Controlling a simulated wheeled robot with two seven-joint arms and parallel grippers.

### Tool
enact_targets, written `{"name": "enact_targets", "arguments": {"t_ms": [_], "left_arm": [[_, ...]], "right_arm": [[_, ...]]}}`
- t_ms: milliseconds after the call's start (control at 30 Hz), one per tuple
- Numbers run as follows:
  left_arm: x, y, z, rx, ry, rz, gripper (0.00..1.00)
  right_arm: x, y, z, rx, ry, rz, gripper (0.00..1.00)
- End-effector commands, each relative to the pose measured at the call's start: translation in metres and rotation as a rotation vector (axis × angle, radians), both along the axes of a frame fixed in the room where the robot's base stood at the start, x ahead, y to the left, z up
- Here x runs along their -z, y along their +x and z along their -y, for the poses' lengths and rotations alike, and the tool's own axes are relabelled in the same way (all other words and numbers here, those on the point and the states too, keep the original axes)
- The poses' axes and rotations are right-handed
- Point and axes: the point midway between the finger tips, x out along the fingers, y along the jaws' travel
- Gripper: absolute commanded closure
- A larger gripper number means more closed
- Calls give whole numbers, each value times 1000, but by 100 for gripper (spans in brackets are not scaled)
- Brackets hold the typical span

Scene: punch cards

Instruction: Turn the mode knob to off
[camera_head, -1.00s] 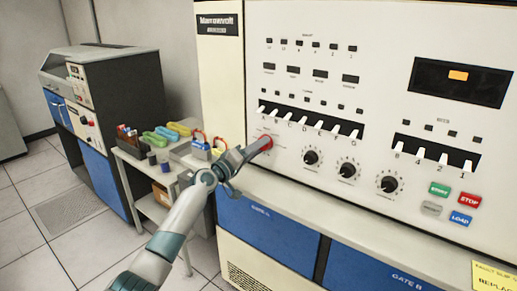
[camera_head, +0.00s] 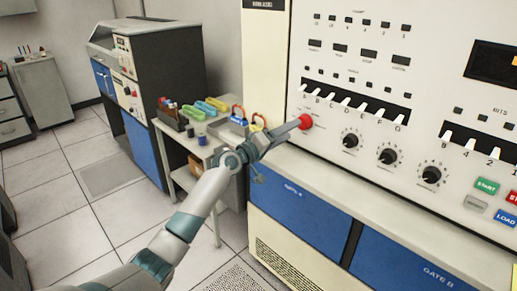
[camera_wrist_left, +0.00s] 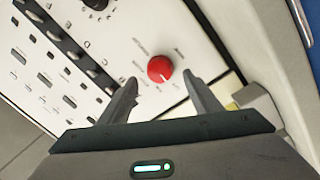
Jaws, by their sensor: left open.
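The mode knob is a red round knob (camera_head: 305,122) on the cream control panel (camera_head: 325,160), left of the black dials. In the left wrist view the red knob (camera_wrist_left: 160,69) sits just beyond the fingertips, with a small white pointer mark on its lower right edge. My left gripper (camera_head: 292,126) reaches in from the left toward the knob. In the wrist view its two fingers (camera_wrist_left: 162,84) are apart, one on each side of the knob, with nothing between them. I cannot tell whether they touch it. Small labels around the knob are too blurred to read. My right gripper is not in view.
Black dials (camera_head: 388,155), white lever switches (camera_head: 345,108) and coloured buttons (camera_head: 486,186) lie right of the knob. A ledge above blue panels (camera_head: 300,215) juts out below. A small table (camera_head: 205,150) with tools stands at left.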

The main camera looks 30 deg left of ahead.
Motion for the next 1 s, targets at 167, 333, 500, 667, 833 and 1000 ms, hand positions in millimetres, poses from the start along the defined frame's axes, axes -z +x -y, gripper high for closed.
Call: {"name": "enact_targets", "arguments": {"t_ms": [167, 333, 500, 667, 833, 1000], "left_arm": [[6, -33, -16, -1, 3, 0, 42], [9, -64, -30, -2, 3, 1, 42], [11, -91, -42, 0, 2, -1, 42], [11, -107, -50, -1, 0, 0, 42], [11, -114, -52, 0, 0, 0, 42], [10, -115, -53, 0, -1, 0, 42]], "right_arm": [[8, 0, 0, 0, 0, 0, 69], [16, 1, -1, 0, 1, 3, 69], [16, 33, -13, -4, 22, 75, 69], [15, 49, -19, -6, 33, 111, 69], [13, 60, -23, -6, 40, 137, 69], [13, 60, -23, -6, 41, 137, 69]]}}
